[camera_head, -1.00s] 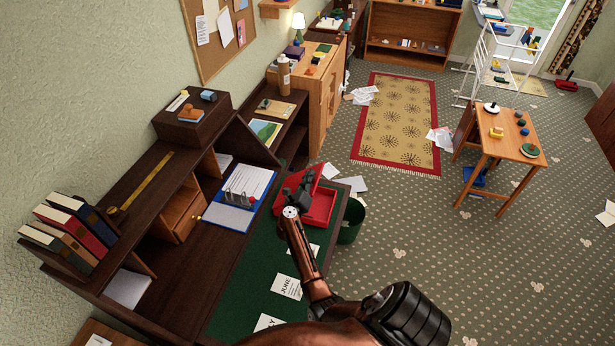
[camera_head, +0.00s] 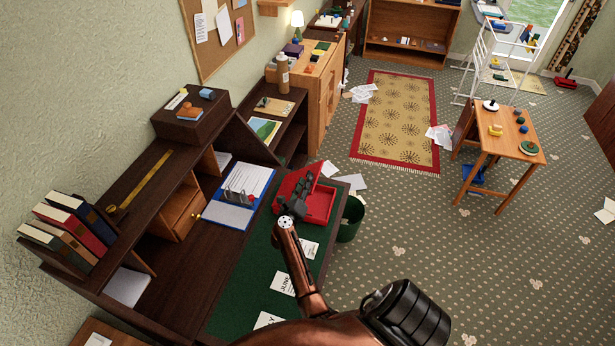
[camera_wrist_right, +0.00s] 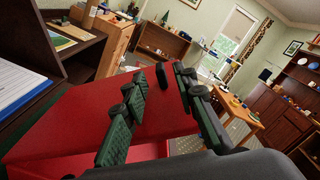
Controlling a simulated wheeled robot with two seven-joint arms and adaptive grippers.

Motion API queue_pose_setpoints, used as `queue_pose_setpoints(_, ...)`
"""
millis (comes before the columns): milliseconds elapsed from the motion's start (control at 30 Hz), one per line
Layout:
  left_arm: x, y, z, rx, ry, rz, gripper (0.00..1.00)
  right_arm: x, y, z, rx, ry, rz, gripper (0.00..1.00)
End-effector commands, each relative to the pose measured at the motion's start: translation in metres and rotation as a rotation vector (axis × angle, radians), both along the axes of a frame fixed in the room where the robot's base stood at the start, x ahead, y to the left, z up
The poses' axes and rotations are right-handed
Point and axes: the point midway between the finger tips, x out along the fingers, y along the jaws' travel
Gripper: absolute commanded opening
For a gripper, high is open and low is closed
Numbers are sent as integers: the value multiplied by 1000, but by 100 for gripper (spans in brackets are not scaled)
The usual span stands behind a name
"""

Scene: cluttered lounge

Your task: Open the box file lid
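The red box file (camera_head: 321,207) lies on the green top of the desk, near its far right end. Its red lid (camera_head: 290,183) stands raised on the left side, and the inside of the box shows. My right gripper (camera_head: 295,198) is at the box, in front of the lid. In the right wrist view, the two dark fingers of the right gripper (camera_wrist_right: 160,82) are spread, with the red lid (camera_wrist_right: 70,122) behind them and nothing held between them. I cannot tell whether a finger touches the lid. My left gripper is not in view.
A blue ring binder (camera_head: 240,196) lies open left of the box file. Calendar sheets (camera_head: 284,284) lie on the green desktop (camera_head: 245,292). A green waste bin (camera_head: 351,219) stands on the floor right of the desk. A dark shelf unit (camera_head: 205,165) rises behind.

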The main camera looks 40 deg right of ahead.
Motion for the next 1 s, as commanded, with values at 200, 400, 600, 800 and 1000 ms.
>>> queue_pose_setpoints(200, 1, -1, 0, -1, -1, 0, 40, -12, 22, 0, 0, 1, 0, 26)
queue_pose_setpoints(400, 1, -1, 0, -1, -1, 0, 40, -14, 25, 0, 0, 1, 0, 26)
queue_pose_setpoints(600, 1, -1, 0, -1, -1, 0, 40, -14, 25, 0, 0, 1, 0, 26)
queue_pose_setpoints(800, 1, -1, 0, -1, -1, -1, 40, -14, 25, 0, -1, 1, 1, 26)
queue_pose_setpoints(1000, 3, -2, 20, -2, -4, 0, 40, -13, 25, 21, -1, -3, 1, 26)
